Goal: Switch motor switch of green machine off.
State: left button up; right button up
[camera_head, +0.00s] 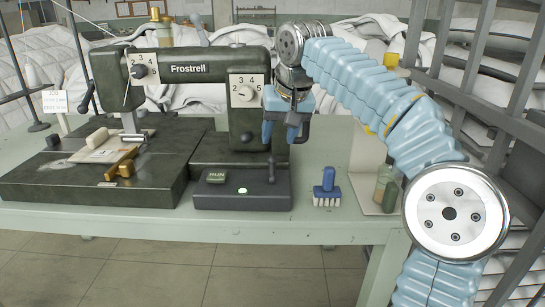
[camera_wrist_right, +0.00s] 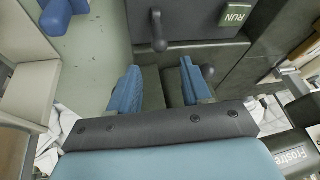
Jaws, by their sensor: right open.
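The dark green sewing machine (camera_head: 190,65), labelled Frostrell, stands on the table. A short lever (camera_head: 271,172) stands up at the box's right end. In the right wrist view the lever (camera_wrist_right: 158,32) and RUN label (camera_wrist_right: 236,14) lie ahead of the fingers. My right gripper (camera_head: 284,128) is open and empty, above and apart from the lever; its two blue fingers (camera_wrist_right: 158,85) show in the right wrist view. My left gripper is not in view.
A blue-handled brush (camera_head: 327,188) stands right of the switch box, also showing in the right wrist view (camera_wrist_right: 58,15). A grey rack (camera_head: 490,100) stands at the right edge. White duvets (camera_head: 40,70) are heaped behind.

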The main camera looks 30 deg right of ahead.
aim_at(272, 157)
jog(key=b+x, duration=0.1)
jog(key=x, duration=0.7)
jog(key=shift+w+f, duration=0.1)
jog(key=shift+f, duration=0.15)
grip_shut()
